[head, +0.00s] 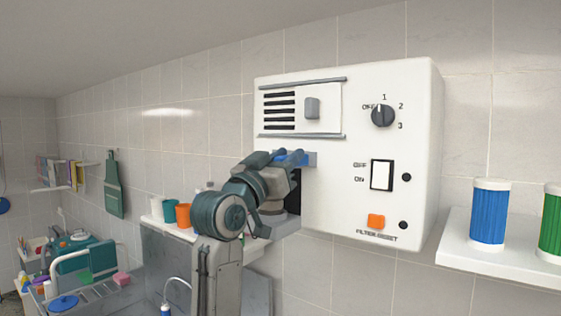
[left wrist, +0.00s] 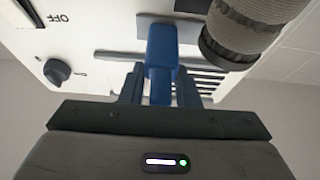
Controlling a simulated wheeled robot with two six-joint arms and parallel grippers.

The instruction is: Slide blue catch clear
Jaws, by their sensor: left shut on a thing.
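The blue catch (head: 291,157) sits on a grey strip on the front of the white wall unit (head: 345,200), below the slotted panel. My left gripper (head: 277,158) reaches it from the left and hides part of it in the head view. In the left wrist view, which shows the unit upside down, the blue catch (left wrist: 162,55) stands between the two fingers of my left gripper (left wrist: 160,88). The gripper is shut on it. My right gripper is not in view.
A dark opening (head: 296,190) shows below the catch, partly hidden by my arm. A grey ribbed cylinder (left wrist: 250,30) is close beside the catch. The unit bears a dial (head: 383,115), a white switch (head: 381,175) and an orange button (head: 376,221). A shelf (head: 500,252) holds coloured cylinders.

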